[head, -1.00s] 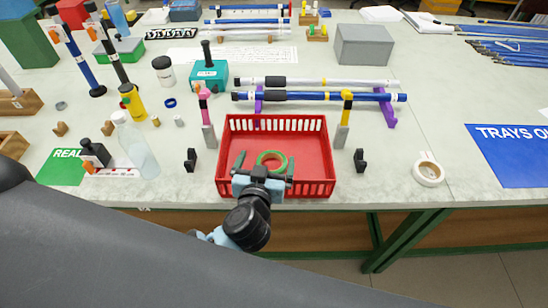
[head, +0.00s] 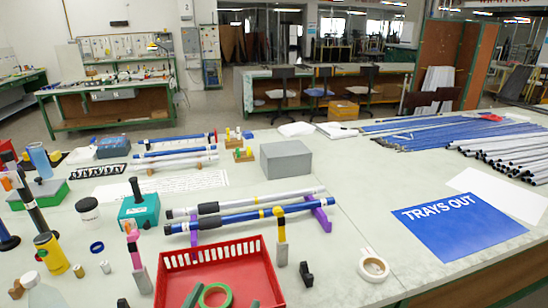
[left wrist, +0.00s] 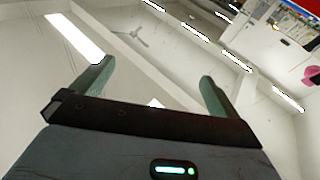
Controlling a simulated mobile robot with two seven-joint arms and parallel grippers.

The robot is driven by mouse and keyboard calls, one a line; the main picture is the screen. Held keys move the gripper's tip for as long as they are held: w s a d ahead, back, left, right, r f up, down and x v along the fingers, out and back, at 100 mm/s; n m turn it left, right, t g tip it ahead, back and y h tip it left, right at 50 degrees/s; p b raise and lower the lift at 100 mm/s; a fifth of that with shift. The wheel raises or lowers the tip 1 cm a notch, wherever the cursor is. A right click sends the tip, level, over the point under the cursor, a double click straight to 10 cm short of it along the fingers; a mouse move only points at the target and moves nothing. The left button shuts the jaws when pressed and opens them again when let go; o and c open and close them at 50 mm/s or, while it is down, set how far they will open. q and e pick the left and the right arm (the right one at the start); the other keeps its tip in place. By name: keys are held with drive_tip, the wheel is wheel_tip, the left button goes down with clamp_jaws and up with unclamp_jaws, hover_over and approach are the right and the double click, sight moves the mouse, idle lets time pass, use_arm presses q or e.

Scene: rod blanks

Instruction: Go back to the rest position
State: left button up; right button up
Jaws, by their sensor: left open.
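The left gripper (head: 223,298) shows only by its two green fingertips at the bottom edge of the head view, in front of the red tray (head: 225,252). A green ring (head: 215,294) appears between the fingertips there. In the left wrist view the left gripper (left wrist: 156,72) is open, with its fingers spread and nothing between them. Behind them are a pale ceiling and lights. The rest of the left gripper is cut off in the head view. The right gripper is not in view.
A blue rod (head: 240,217) and a silver rod (head: 245,202) lie on purple supports behind the tray. A teal box (head: 139,211), grey box (head: 286,159), tape roll (head: 373,266) and blue "TRAYS OUT" sheet (head: 458,225) are on the table. Bare tabletop lies between tape roll and sheet.

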use_arm(q)
drive_tip(key=s+d+f+m+g+h, duration=0.25)
drive_tip(key=s+f+m+g, duration=0.25)
drive_tip(key=s+f+g, duration=0.7)
drive_tip(key=s+a+f+n+g+y, duration=0.3)
drive_tip(key=s+a+f+y, duration=0.1)
drive_tip(key=s+a, duration=0.4)
drive_tip(key=s+a+f+n+g+y, duration=0.3)
drive_tip(key=s+a+f+y, duration=0.15)
drive_tip(key=s+a, duration=0.35)
drive_tip(key=w+d+f+t+h, duration=0.1)
drive_tip(key=w+d+f+t, duration=0.2)
drive_tip(key=w+f+t, duration=0.3)
drive_tip(key=shift+f+t, duration=0.7)
drive_tip(key=shift+f, duration=0.85)
drive_tip(key=shift+w, duration=0.1)
drive_tip(key=shift+c, duration=0.3)
